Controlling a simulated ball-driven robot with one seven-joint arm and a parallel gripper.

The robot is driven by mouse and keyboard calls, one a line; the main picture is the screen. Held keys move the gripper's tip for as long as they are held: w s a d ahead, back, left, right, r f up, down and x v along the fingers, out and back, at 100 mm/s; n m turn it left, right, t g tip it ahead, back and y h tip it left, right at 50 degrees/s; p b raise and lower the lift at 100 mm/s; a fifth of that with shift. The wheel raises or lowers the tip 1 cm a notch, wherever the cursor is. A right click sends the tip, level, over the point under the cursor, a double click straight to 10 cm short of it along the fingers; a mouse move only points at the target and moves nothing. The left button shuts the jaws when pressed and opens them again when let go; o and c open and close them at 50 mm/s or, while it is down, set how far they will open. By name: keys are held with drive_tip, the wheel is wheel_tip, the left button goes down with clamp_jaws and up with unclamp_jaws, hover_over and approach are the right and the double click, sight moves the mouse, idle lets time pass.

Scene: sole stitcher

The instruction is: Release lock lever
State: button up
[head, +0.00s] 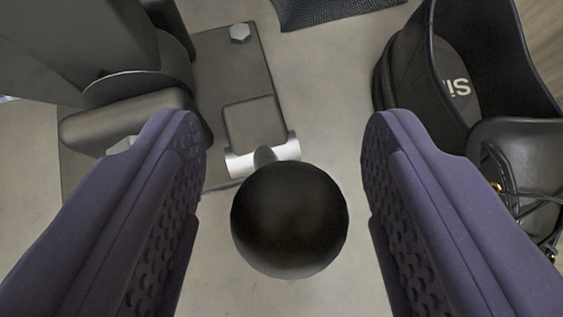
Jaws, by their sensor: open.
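The lock lever shows as a black ball knob (289,222) with a short metal stem that runs back to a silver cylindrical pivot (262,158) on a grey machine plate. My gripper (284,140) is open, with one purple textured finger on each side of the knob. There is a visible gap between the knob and each finger, a little wider on the left finger's upper part and on the right. The knob hides most of the stem. I cannot tell from this view how far the knob lies below the fingertips.
The grey base plate (212,60) with a hex bolt (239,33) and dark machine parts (90,50) fill the upper left. A black open shoe-like container (497,60) with lettering inside and dark cables stands at the right. A dark textured mat (330,10) lies at the top.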

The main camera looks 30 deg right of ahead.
drive_tip(key=p+v, duration=0.2)
drive_tip(key=v, duration=0.5)
drive_tip(key=shift+s+a+r, duration=0.2)
drive_tip(key=shift+s+r, duration=0.05)
